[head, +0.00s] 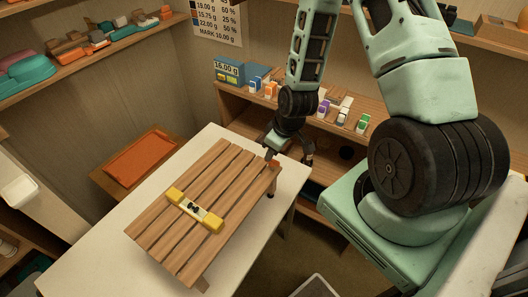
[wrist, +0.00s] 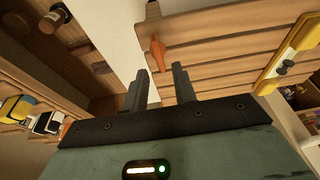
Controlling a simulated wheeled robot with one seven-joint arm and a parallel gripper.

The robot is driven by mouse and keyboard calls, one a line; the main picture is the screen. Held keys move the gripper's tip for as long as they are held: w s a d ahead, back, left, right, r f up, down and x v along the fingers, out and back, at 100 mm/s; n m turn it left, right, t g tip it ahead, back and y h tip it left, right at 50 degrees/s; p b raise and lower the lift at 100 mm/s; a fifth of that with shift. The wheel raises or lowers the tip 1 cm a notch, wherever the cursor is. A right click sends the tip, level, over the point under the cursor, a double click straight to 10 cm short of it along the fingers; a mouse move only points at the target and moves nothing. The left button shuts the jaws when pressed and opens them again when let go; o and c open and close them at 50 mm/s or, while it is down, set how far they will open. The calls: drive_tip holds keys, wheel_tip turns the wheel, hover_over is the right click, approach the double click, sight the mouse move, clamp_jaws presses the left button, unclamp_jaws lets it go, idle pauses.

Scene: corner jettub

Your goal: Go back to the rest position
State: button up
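My gripper (head: 287,152) hangs at the far right corner of a slatted wooden rack (head: 172,227) on the white table. In the wrist view its two dark fingers stand apart with nothing between them, so my gripper (wrist: 161,86) is open and empty. A small orange piece (wrist: 157,53) is at the rack's edge just beyond the fingertips; it also shows in the head view (head: 274,163). Whether the fingers touch it I cannot tell. A yellow-ended bar (head: 177,194) lies across the slats, apart from my gripper.
The white table (head: 75,260) has free room around the rack. Shelves with small boxes and bottles (head: 343,115) stand behind my gripper. An orange tray (head: 145,158) lies at the left, and a loaded wall shelf (head: 90,59) is above it.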

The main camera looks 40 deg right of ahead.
drive_tip(key=shift+w+a+r, duration=0.1)
drive_tip(key=shift+a, duration=0.15)
drive_tip(key=s+a+r+n+g+b, duration=0.1)
drive_tip(key=s+a+r+b, duration=0.4)
drive_tip(key=a, duration=0.5)
drive_tip(key=s+a+r+n+g+b, duration=0.15)
drive_tip(key=s+a+r, duration=0.25)
drive_tip(key=a+r, duration=0.45)
drive_tip(key=s+a+r+n+b, duration=0.1)
drive_tip(key=s+a+r+b, duration=0.1)
drive_tip(key=s, duration=0.7)
drive_tip(key=shift+a+r+h, duration=0.35)
drive_tip(key=shift+a+h, duration=0.05)
drive_tip(key=shift+a, duration=0.4)
